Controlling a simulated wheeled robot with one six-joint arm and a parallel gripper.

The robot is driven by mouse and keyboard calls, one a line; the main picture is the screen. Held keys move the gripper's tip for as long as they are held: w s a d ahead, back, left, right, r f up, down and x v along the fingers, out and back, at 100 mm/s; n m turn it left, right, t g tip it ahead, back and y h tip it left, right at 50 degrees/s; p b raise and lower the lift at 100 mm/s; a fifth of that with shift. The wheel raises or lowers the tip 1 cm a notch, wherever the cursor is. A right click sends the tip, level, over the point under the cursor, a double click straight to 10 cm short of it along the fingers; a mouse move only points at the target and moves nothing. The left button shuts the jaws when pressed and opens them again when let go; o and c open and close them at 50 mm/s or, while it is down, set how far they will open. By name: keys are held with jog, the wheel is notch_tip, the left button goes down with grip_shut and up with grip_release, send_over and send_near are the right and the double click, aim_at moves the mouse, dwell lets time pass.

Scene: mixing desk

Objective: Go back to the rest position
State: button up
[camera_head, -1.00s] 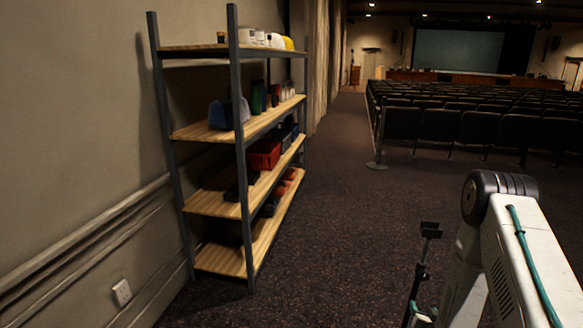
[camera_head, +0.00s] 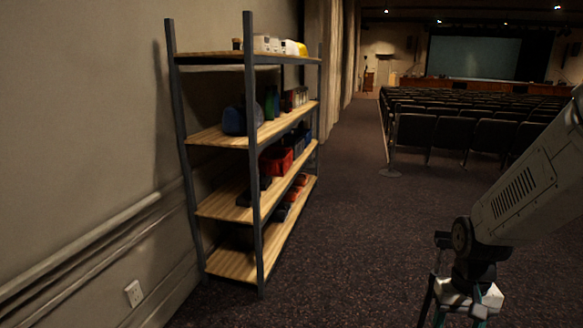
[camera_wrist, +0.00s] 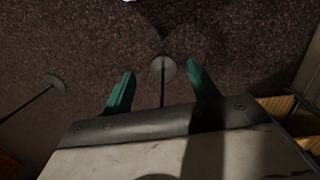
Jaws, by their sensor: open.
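My gripper (camera_wrist: 160,72) shows in the wrist view with two teal fingers spread well apart. Nothing is held between them. Beyond the gap lie dark carpet and a round post base (camera_wrist: 163,67), which appears to stand on the floor below. In the head view, part of my arm comes in from the right edge and bends down to a dark wrist joint at the lower right. The gripper end there is low, near the bottom edge, and partly cut off.
A metal shelf rack (camera_head: 252,170) with wooden boards, bins and small goods stands against the left wall. Rows of dark seats (camera_head: 470,128) fill the right. Carpet (camera_head: 350,230) between rack and arm is clear.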

jog(key=s+a+r+n+t, duration=0.1)
jog(key=s+a+r, duration=0.2)
jog(key=s+r, duration=0.4)
jog(key=s+a+r+n+t, duration=0.1)
jog(key=s+a+r, duration=0.2)
jog(key=s+r, duration=0.5)
notch_tip(320, 180, up, 4)
jog(key=shift+a+t, duration=0.3)
jog(key=shift+a, duration=0.05)
jog(key=shift+s, duration=0.1)
